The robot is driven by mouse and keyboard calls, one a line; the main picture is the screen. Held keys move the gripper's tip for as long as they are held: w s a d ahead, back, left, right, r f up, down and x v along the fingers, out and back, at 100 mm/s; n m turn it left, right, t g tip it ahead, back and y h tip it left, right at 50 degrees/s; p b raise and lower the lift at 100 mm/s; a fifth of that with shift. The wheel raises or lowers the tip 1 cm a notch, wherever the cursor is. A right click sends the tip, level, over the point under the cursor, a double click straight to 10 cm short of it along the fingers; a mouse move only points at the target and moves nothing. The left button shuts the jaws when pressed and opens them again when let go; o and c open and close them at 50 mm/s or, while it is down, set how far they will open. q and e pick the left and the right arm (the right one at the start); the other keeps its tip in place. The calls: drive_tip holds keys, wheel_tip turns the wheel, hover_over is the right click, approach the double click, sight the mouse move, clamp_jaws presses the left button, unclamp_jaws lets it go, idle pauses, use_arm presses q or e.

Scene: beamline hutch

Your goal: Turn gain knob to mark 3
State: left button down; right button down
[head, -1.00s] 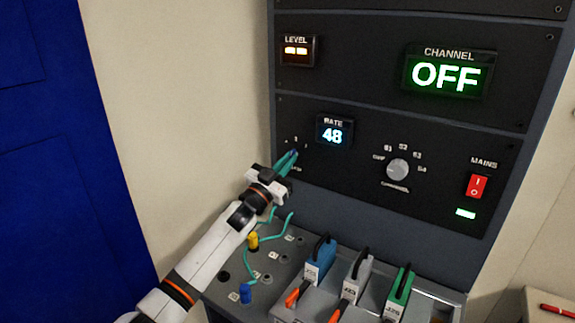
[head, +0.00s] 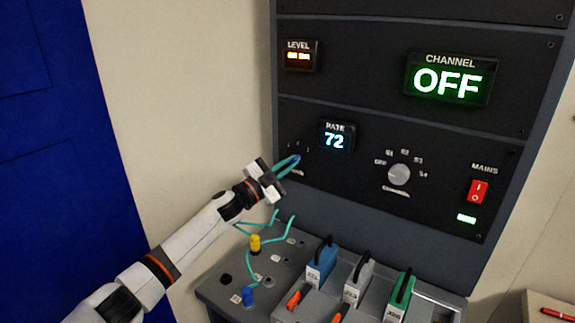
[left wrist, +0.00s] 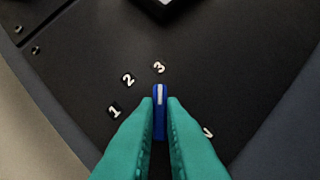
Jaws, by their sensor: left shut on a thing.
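The gain knob (left wrist: 160,118) is blue with a white pointer line, on the black panel. In the left wrist view its pointer aims up, towards the printed mark 3 (left wrist: 159,67). Marks 2 (left wrist: 128,79) and 1 (left wrist: 114,111) lie to its left. My left gripper (left wrist: 160,125) has teal fingers shut on the two sides of the knob. In the head view my left gripper (head: 290,163) reaches the panel, and only a bit of the blue knob (head: 297,158) shows at the fingertips. My right gripper is not in view.
The rate display (head: 336,136) reads 72. The channel knob (head: 399,174) and red mains switch (head: 478,191) are to the right. Below, a patch shelf (head: 222,293) holds teal cables and several coloured handled modules.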

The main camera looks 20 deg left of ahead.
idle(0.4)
use_arm(q)
drive_tip(key=c, duration=1.5)
unclamp_jaws()
drive_tip(key=p+v, duration=0.1)
drive_tip(key=v, duration=1.1)
drive_tip(key=shift+a+p, duration=0.1)
drive_tip(key=shift+p, duration=0.3)
